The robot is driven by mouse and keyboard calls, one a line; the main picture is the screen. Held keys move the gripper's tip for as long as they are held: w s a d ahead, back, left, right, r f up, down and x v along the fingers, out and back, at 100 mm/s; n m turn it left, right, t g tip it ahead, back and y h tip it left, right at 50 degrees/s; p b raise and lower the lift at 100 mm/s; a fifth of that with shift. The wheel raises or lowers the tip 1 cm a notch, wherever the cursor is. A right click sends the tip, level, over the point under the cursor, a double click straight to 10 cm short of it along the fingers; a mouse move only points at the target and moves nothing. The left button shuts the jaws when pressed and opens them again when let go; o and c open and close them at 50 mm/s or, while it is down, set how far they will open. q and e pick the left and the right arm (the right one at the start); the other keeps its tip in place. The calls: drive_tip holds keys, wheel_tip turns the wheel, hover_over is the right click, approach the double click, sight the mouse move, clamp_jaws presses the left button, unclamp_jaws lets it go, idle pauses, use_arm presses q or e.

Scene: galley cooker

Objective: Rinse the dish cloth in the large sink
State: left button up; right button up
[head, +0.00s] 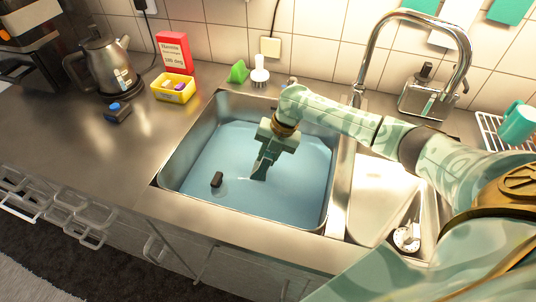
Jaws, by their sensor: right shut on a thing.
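The large sink (176,168) holds blue-tinted water (298,160) across its basin. My right arm reaches in from the right over the sink. My right gripper (260,170) points down with its fingertips at the water, near the middle of the basin. It is shut on a small dark teal piece that looks like the dish cloth; the fingers and water hide most of it, so its shape is unclear. My left gripper is not in view.
A small black object (216,179) is in the water left of the gripper. A curved tap (366,52) stands behind the sink, and a small basin (372,197) is at right. The left counter front is clear.

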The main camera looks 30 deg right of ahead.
sight(267, 151)
drive_tip(key=shift+f+b, duration=0.3)
drive_tip(key=shift+f, duration=0.3)
idle(0.7)
drive_tip(key=shift+f, duration=0.1)
idle(1.0)
wheel_tip(267, 151, up, 7)
drive_tip(key=p, duration=0.6)
idle(0.4)
drive_tip(key=shift+a, duration=0.1)
